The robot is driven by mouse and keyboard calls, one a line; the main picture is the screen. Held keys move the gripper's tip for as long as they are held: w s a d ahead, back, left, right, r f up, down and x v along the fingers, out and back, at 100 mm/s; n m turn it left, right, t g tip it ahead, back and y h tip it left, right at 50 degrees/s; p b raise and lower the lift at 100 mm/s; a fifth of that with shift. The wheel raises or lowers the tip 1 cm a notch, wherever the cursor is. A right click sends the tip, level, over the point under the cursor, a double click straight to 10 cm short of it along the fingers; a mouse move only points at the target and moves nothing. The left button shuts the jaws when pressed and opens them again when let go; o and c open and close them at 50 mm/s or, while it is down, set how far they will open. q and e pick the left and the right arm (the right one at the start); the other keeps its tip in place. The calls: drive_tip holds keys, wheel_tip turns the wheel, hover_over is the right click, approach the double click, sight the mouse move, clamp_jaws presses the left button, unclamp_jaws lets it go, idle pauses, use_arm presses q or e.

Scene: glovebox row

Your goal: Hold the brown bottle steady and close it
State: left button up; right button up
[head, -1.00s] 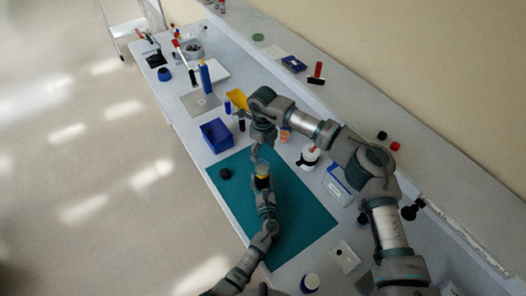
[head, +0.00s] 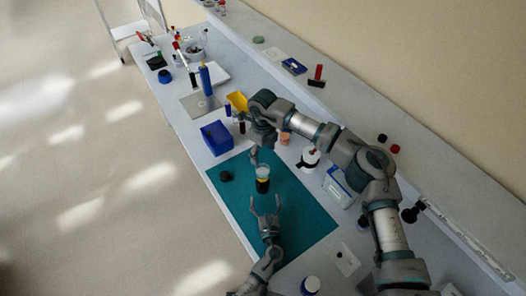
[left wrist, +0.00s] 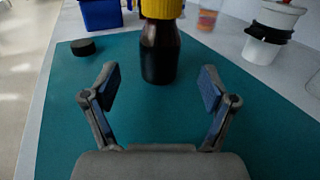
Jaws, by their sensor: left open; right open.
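The brown bottle (head: 262,186) stands upright on the teal mat (head: 300,215), dark with a yellow band and a pale upper part. In the left wrist view the bottle (left wrist: 159,57) stands ahead of the fingers, its top cut off by the frame. A black round cap (head: 226,176) lies on the mat left of the bottle; it also shows in the left wrist view (left wrist: 83,47). My left gripper (head: 265,204) is open and empty, just short of the bottle and apart from it. My right gripper (head: 258,155) is open above the mat's far edge, behind the bottle.
A blue bin (head: 217,137) stands beyond the mat. A white bottle with a dark band (head: 308,159) and a white-blue box (head: 338,184) stand to the right. An orange-tinted cup (head: 285,138) is behind. The mat's right part is clear.

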use_arm(q)
drive_tip(key=s, duration=0.4)
drive_tip(key=shift+d+f, duration=0.15)
drive_tip(key=shift+d, duration=0.1)
drive_tip(key=shift+s+f, duration=0.1)
drive_tip(key=shift+f, duration=0.05)
